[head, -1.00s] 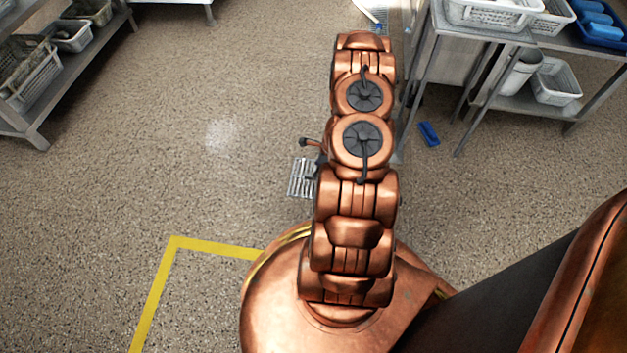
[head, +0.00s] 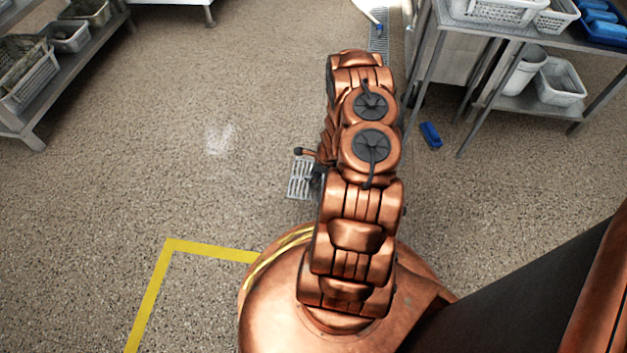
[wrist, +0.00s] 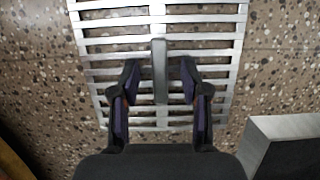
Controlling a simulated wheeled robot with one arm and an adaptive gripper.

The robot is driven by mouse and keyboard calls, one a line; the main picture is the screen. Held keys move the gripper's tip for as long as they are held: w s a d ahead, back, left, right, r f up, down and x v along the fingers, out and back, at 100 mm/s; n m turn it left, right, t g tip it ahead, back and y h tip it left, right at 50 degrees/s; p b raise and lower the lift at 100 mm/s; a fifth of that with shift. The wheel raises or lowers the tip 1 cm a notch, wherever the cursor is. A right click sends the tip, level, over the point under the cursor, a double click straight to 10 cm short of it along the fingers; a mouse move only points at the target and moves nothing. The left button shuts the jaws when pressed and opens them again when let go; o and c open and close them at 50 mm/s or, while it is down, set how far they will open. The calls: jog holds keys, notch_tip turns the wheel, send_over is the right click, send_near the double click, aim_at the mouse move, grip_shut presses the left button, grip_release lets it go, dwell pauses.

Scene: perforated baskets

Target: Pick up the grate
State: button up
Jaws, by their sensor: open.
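The grate (head: 299,179) is a small metal slatted panel lying on the speckled floor, left of my arm in the head view. My arm hides its right part there. In the wrist view the grate (wrist: 200,28) fills the upper middle, with several crossbars and a raised bar (wrist: 159,70) along its centre. My gripper (wrist: 160,72) is open over the grate, its two fingertips on either side of the raised bar. I cannot tell whether the fingers touch the grate. In the head view my gripper is mostly hidden by the arm.
A grey metal block or edge (wrist: 290,140) stands at the lower right of the wrist view. A metal table (head: 480,28) with white baskets stands at the right, a shelf (head: 70,75) at the left. A blue object (head: 431,135) lies on the floor. Floor at left is clear.

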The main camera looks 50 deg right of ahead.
jog(key=shift+c, duration=0.2)
grip_shut()
dwell(0.4)
